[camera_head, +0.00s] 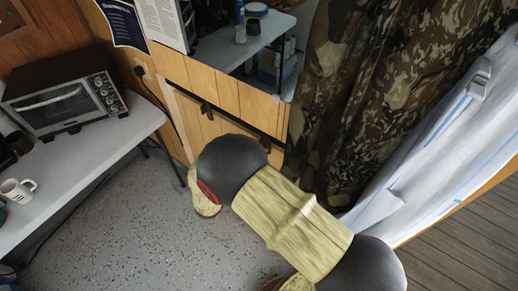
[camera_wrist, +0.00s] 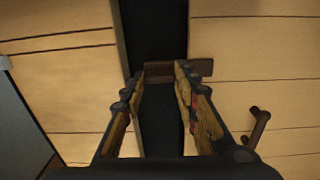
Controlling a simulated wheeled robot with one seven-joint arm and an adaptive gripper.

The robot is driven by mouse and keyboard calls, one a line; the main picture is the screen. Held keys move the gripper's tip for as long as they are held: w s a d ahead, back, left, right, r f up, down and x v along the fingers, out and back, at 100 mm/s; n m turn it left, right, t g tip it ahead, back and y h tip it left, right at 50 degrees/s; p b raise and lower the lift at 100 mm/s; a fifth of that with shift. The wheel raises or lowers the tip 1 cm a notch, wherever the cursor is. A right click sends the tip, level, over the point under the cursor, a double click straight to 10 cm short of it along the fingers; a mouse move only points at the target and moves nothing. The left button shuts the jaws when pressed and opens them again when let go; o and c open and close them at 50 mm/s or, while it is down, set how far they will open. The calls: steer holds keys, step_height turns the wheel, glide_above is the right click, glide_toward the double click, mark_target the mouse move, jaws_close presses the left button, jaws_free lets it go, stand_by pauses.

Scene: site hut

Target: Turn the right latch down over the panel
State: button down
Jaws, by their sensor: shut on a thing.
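In the wrist view, my gripper (camera_wrist: 160,76) is shut on a short brown latch bar (camera_wrist: 204,67). The bar lies crosswise over a dark strip (camera_wrist: 158,28) between pale wood boards. Its right end shows past the right finger, and the fingers hide part of it. A second brown piece with a bent, peg-like end (camera_wrist: 258,124) sits on the boards at the right, apart from the fingers. In the head view, a small dark latch (camera_head: 206,107) shows on a dark rail (camera_head: 240,125) across the wood wall. There, my arm hides my gripper.
A white table (camera_head: 95,150) with a toaster oven (camera_head: 66,93) and a mug (camera_head: 17,191) stands at the left. A camouflage curtain (camera_head: 375,80) hangs right of the rail. Grey speckled floor (camera_head: 125,230) is open below.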

steer(key=c, duration=1.4)
jaws_free()
steer(key=v, duration=1.2)
